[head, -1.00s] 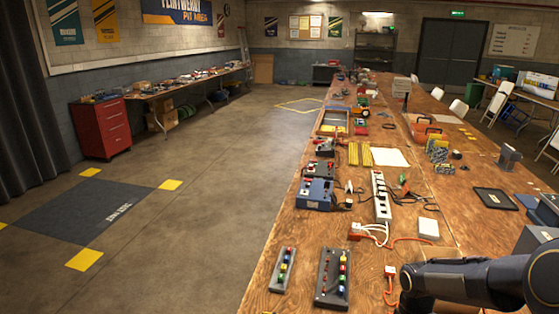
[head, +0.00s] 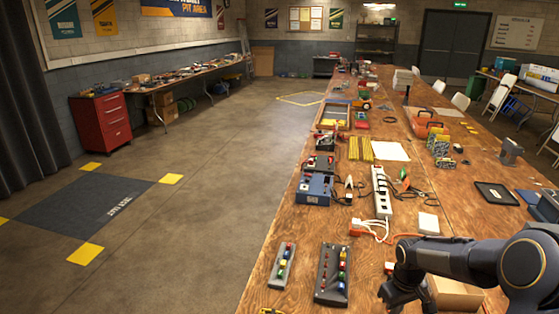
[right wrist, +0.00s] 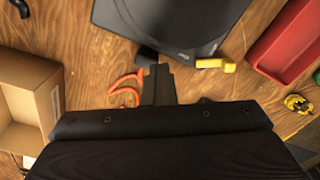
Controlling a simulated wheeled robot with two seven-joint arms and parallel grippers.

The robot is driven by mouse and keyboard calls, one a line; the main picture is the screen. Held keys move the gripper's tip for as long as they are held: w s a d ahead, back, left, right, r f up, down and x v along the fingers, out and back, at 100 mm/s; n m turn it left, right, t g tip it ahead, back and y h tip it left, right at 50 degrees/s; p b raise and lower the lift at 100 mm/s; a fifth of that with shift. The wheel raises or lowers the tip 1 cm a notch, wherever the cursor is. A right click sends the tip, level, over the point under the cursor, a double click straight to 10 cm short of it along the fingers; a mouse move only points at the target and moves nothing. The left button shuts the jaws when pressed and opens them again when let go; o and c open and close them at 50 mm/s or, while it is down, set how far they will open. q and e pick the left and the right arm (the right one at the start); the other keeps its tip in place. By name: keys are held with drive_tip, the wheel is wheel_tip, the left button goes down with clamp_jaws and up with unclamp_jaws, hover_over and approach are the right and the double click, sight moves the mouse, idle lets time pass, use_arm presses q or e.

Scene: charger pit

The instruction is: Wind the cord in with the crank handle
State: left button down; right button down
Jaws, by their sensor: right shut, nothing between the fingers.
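An orange cord (head: 405,236) runs from the white power strip (head: 381,195) toward my right arm, which hides part of it. Orange loops (right wrist: 126,90) lie on the table beside my right gripper (right wrist: 158,75) in the right wrist view. That gripper (head: 400,303) points down low in the head view and is shut and empty. Just beyond its tips is a short black cylinder (right wrist: 146,54) by a dark grey device (right wrist: 180,25). I cannot tell whether this cylinder is the crank handle, or whether the fingers touch it. My left gripper is out of view.
An open cardboard box (right wrist: 28,92) stands left of my right gripper. A red tray (right wrist: 285,45), a yellow piece (right wrist: 215,64) and a yellow-black item (right wrist: 298,103) lie to the right. Two dark blocks with coloured parts (head: 333,275) sit at the table's left edge.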

drive_tip(key=shift+s, duration=0.1)
drive_tip(key=shift+f, duration=0.15)
drive_tip(key=shift+s+a, duration=0.1)
drive_tip(key=shift+a, duration=1.2)
drive_tip(key=shift+c, duration=2)
unclamp_jaws()
wheel_tip(320, 180, up, 8)
drive_tip(key=p, duration=0.5)
